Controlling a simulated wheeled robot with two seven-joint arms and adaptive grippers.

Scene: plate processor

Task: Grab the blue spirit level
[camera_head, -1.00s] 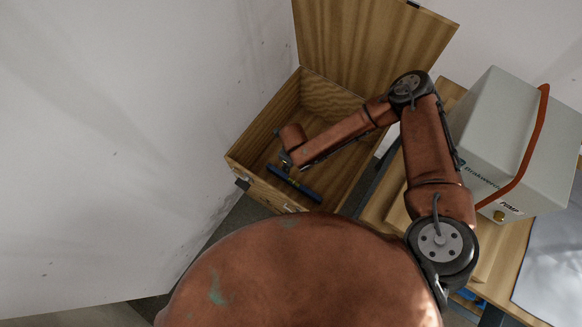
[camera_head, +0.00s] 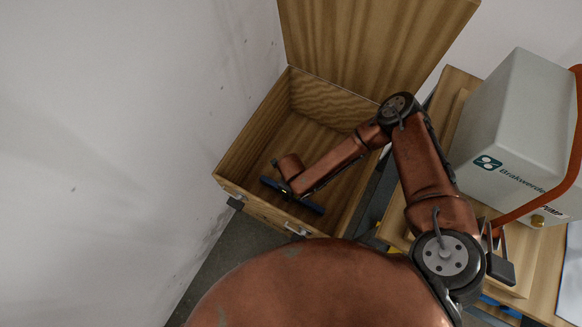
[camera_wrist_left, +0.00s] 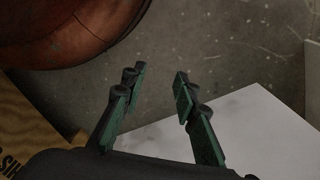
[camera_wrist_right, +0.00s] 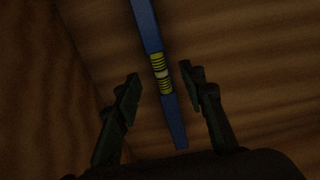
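The blue spirit level (camera_head: 311,206) lies in the open wooden box, near its front wall in the head view. My right gripper (camera_head: 286,190) is down in the box over the level's middle and hides part of it. In the right wrist view, the level (camera_wrist_right: 148,28) with its yellow vial section runs between the two fingers of my right gripper (camera_wrist_right: 163,76). The fingers are apart, with gaps on both sides of the level. My left gripper (camera_wrist_left: 160,72) is open and empty above the floor in the left wrist view; it is not visible in the head view.
The wooden box (camera_head: 240,147) has its lid (camera_head: 375,45) raised at the back. A white wall (camera_head: 110,150) stands close on the left. A wooden table (camera_head: 520,262) with a grey Brakwerde machine (camera_head: 520,130) stands to the right.

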